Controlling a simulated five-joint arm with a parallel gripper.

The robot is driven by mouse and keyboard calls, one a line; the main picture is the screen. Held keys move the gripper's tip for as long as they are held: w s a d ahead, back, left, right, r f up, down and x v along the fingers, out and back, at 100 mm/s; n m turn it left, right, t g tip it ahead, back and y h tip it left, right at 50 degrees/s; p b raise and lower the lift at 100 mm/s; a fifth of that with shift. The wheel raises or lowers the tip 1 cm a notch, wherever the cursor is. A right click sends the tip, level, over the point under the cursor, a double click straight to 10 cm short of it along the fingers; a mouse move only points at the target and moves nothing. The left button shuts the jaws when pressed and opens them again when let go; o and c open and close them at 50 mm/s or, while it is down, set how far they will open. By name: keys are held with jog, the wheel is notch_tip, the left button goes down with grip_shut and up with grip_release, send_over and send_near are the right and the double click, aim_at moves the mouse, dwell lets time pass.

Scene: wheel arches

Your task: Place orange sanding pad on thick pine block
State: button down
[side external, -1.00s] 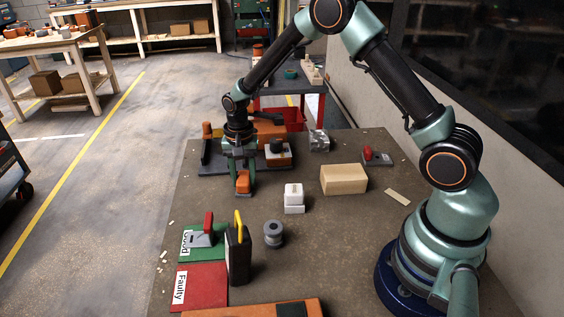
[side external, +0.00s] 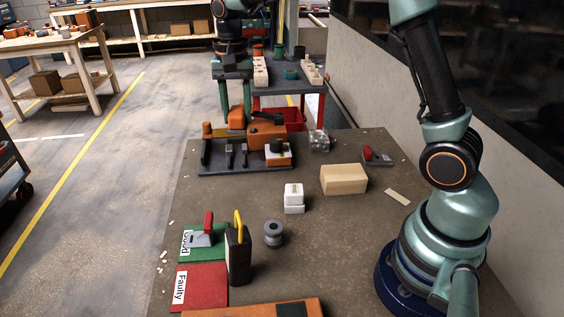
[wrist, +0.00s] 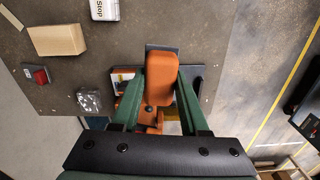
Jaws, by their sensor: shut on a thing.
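The orange sanding pad (wrist: 162,80) is between the two green fingers of my gripper (wrist: 160,85) in the wrist view. My gripper is shut on it and holds it up at the far end of the table. In the side view my gripper (side external: 236,114) is raised above the dark tool rack, with the pad partly lost against the orange things there. The thick pine block (side external: 344,179) lies on the table to the right and nearer the camera, its top bare. It also shows in the wrist view (wrist: 57,40) at upper left, apart from my gripper.
A dark rack with orange tools (side external: 268,131) stands at the far table edge. A white box (side external: 293,197), a red-handled block (side external: 376,156), a metal block (side external: 319,141) and a grey spool (side external: 273,233) stand around the pine block. Green and red mats (side external: 203,287) lie at near left.

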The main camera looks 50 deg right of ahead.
jog(key=s+d+r, duration=0.5)
jog(key=s+d, duration=0.2)
jog(key=d, duration=0.3)
jog(key=n, duration=0.1)
send_over(344, 172)
notch_tip(344, 172, down, 19)
jog(key=shift+r, duration=0.1)
jog(key=shift+f, duration=0.2)
jog(key=shift+c, duration=2.1)
grip_release()
jog(key=shift+r, duration=0.1)
